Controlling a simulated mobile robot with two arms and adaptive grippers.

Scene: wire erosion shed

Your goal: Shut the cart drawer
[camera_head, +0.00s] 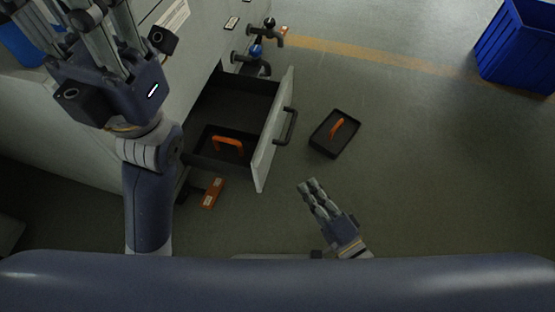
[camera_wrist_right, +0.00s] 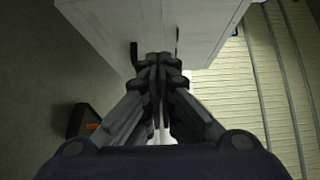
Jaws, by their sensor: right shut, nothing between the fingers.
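The cart drawer (camera_head: 262,150) stands pulled out from the pale cart (camera_head: 198,62). Its light front panel carries a dark bar handle (camera_head: 287,126). An orange-handled item (camera_head: 228,143) lies inside the drawer. My right gripper (camera_head: 309,184) is shut and empty, to the right of and nearer than the drawer front, apart from it. In the right wrist view its fingers (camera_wrist_right: 158,62) are together, pointing towards a pale panel (camera_wrist_right: 185,22) with a dark handle (camera_wrist_right: 134,54). My left gripper (camera_head: 90,22) is over the cart at upper left; its fingertips are cut off or unclear.
A black tray (camera_head: 320,143) with an orange handle lies on the floor right of the drawer. An orange box (camera_head: 212,193) is below the drawer. Valve-like fittings (camera_head: 256,52) stick out from the cart. A blue crate (camera_head: 513,50) stands far right.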

